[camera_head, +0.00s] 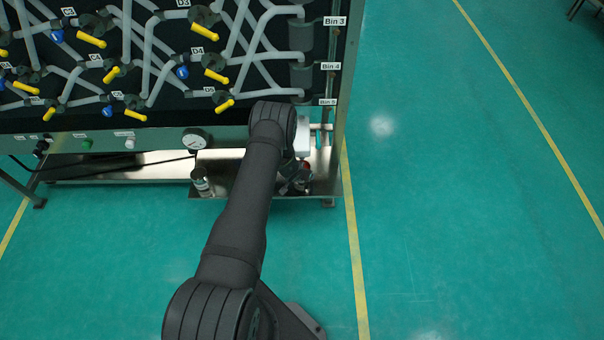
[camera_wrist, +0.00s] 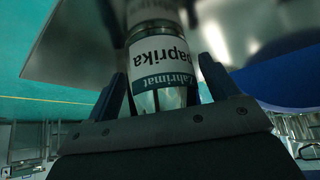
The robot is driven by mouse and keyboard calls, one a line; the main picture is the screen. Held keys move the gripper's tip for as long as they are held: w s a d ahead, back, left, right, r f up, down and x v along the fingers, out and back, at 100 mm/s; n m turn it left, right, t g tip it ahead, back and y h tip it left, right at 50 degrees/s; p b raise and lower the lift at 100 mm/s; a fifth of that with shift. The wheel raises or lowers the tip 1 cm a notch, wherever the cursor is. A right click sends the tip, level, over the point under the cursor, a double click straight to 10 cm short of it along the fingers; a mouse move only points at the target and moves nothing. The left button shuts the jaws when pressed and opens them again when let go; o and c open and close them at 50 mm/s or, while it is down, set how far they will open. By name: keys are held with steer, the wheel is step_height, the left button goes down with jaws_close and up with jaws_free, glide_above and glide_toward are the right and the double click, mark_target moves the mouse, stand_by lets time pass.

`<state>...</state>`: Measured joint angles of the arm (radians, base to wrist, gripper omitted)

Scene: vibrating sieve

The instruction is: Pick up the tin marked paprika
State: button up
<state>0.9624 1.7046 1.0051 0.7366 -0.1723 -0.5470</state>
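The paprika tin (camera_wrist: 162,62) shows in the wrist view as a clear container with a white and dark green label, its lettering upside down in the picture. It stands between the two fingers of my gripper (camera_wrist: 162,80), close to both. I cannot tell whether the fingers touch it or leave a small gap. In the head view my gripper (camera_head: 293,178) is low at the right end of the metal shelf, mostly hidden behind my arm. The tin cannot be made out clearly there.
Another small container (camera_head: 201,182) stands on the metal shelf (camera_head: 228,186) left of my arm. Above is a rack panel with grey pipes and yellow handles, and a pressure gauge (camera_head: 196,139) at its lower edge. Open green floor (camera_head: 450,220) lies to the right.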

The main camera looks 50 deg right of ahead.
steer(key=c, duration=0.8)
steer(key=shift+r, duration=0.1)
steer(key=shift+c, duration=0.2)
